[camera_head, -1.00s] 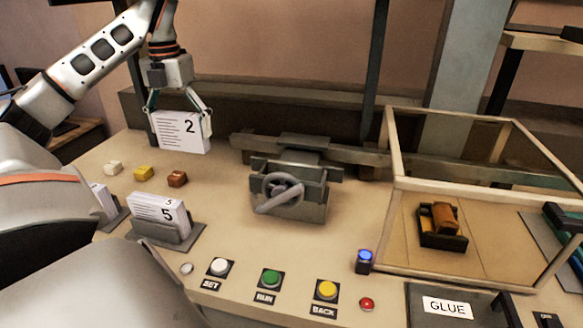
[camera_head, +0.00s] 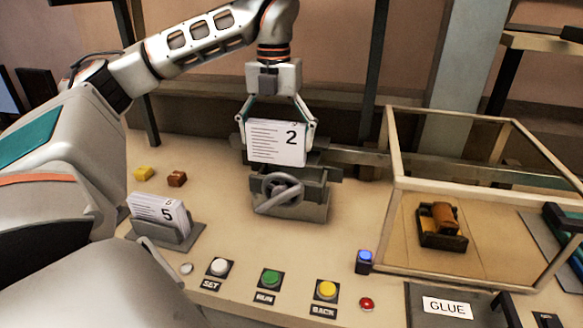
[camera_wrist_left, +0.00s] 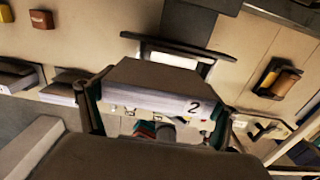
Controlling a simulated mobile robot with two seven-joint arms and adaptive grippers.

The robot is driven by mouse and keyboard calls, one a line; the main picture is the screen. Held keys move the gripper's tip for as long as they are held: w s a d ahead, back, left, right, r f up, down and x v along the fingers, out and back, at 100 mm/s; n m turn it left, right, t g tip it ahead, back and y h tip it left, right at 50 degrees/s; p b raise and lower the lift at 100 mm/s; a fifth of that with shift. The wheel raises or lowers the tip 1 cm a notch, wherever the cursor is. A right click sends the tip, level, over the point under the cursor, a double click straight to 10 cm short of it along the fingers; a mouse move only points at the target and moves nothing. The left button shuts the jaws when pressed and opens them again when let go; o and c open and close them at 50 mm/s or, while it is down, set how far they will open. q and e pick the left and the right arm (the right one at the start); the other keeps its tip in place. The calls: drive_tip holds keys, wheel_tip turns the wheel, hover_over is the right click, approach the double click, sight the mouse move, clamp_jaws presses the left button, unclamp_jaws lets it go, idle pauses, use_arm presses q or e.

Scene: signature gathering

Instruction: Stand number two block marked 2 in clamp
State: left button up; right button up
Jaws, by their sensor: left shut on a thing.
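The block marked 2 (camera_head: 275,145) is a white stack of pages with printed lines on its left side and a 2 at upper right. My left gripper (camera_head: 277,130) is shut on it by its two side edges and holds it upright. My right gripper is not in view.
A holder with the block marked 5 (camera_head: 160,215) stands at left, near yellow (camera_head: 144,173) and brown (camera_head: 177,179) small blocks. SET, RUN (camera_head: 270,279) and BACK buttons line the front. A framed glass case (camera_head: 393,230) stands at right, beside a GLUE panel (camera_head: 447,307).

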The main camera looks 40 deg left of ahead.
sight(291, 155)
use_arm(q)
drive_tip(key=w+d, duration=0.1)
drive_tip(key=d, duration=0.2)
drive_tip(key=shift+w+d, duration=0.1)
drive_tip(key=shift+w, duration=0.3)
wheel_tip(291, 155, down, 3)
drive_tip(key=shift+r, duration=0.15)
drive_tip(key=shift+s+a+f, duration=0.1)
drive_tip(key=shift+a+f, duration=0.1)
drive_tip(key=shift+f, duration=2)
drive_tip(key=shift+d+f, duration=0.1)
drive_tip(key=o, duration=1.1)
